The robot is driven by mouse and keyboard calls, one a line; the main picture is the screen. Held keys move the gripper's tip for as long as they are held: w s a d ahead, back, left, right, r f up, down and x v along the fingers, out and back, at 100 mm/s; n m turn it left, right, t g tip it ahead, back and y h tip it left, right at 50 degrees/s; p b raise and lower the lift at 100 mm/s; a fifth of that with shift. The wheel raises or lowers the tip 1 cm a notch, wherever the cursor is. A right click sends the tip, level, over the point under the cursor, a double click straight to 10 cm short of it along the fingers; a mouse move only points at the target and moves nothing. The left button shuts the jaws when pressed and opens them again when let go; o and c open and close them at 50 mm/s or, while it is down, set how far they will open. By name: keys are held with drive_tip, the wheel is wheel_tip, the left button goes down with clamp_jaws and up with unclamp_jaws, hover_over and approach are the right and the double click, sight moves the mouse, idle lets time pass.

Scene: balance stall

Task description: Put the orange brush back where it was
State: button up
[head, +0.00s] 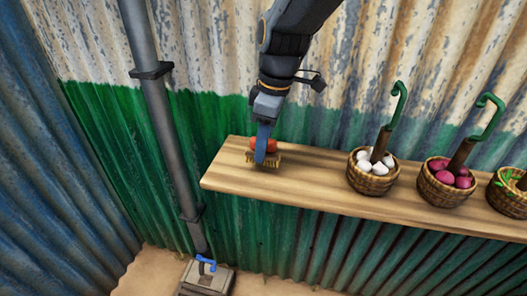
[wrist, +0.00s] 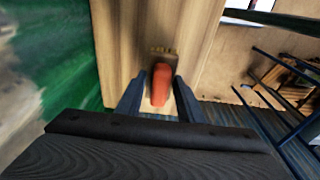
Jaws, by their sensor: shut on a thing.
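The orange brush (head: 260,145) is at the left end of the wooden shelf, with its tan bristles pointing down at the board. I cannot tell whether the bristles rest on the wood or hang just above it. My gripper (head: 264,147) comes down from above and is shut on the brush; its blue finger covers part of the orange handle. In the wrist view the orange handle (wrist: 161,84) lies between the two blue fingers of my gripper (wrist: 160,92), and a few bristles show beyond it.
The wooden shelf (head: 225,173) runs along a corrugated wall. Baskets of white (head: 373,180) and purple produce (head: 446,183), each with a green-hooked handle, stand to the right, with another at the edge. A grey pipe (head: 168,130) stands left. Bare shelf lies between brush and first basket.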

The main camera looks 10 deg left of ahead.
sight(270, 141)
drive_tip(key=shift+f, duration=1.45)
drive_tip(key=o, duration=1)
drive_tip(key=shift+c, duration=0.2)
drive_tip(key=r, duration=0.4)
drive_tip(key=d+r+b, duration=0.1)
drive_tip(key=r, duration=0.3)
drive_tip(key=r+b, duration=0.1)
drive_tip(key=r, duration=0.3)
drive_tip(key=shift+s+d, duration=0.1)
drive_tip(key=shift+d, duration=0.3)
drive_tip(key=shift+s, duration=0.1)
